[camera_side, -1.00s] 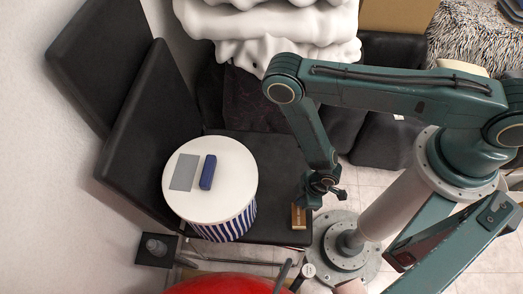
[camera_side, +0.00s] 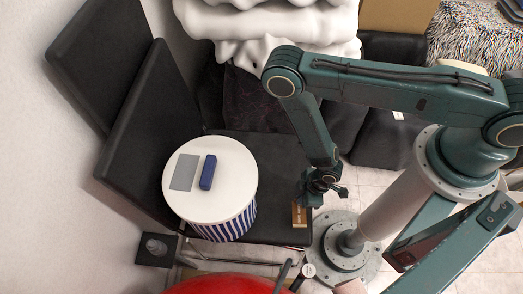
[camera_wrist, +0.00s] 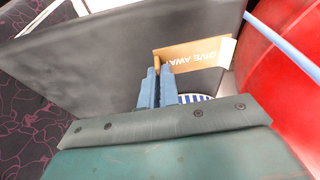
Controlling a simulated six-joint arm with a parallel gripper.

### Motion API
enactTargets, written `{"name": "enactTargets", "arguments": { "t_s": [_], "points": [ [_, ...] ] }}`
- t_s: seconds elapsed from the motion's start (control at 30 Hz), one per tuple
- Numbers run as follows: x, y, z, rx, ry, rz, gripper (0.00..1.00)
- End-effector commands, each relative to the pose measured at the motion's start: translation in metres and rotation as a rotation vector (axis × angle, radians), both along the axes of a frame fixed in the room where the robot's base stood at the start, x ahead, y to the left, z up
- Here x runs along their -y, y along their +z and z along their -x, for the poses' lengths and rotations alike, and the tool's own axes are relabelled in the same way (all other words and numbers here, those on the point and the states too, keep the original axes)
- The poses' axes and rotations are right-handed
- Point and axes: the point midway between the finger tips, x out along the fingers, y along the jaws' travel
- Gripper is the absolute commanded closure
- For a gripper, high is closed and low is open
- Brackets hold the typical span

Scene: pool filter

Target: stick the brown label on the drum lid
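The brown label (camera_side: 299,215) is at the front right edge of the black seat. In the wrist view the brown label (camera_wrist: 195,52) shows white "GIVE AWAY" lettering, upside down. My gripper (camera_side: 307,200) is at the label's upper end; in the wrist view my gripper's fingers (camera_wrist: 158,72) are close together with the label's edge between their tips. The label looks slightly raised off the seat. The white round drum lid (camera_side: 222,207) is to the left, on a drum with blue and white stripes (camera_wrist: 195,98).
A grey flat card (camera_side: 184,172) and a dark blue block (camera_side: 208,172) lie on the lid's upper left half. The lid's front and right parts are bare. The black seat (camera_side: 275,175) lies between drum and gripper. A red rounded object (camera_side: 225,287) is in front.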

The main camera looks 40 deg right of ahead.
Motion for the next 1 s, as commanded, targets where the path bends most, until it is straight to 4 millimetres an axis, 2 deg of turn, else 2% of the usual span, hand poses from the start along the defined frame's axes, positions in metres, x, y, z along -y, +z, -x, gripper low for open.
{"name": "enactTargets", "arguments": {
  "t_s": [0.6,1.0],
  "points": [
    [0.0,0.035,0.0,0.001,0.0,-0.001,1.0],
    [0.0,0.04,0.0,0.0,0.0,0.0,1.0]
  ]
}}
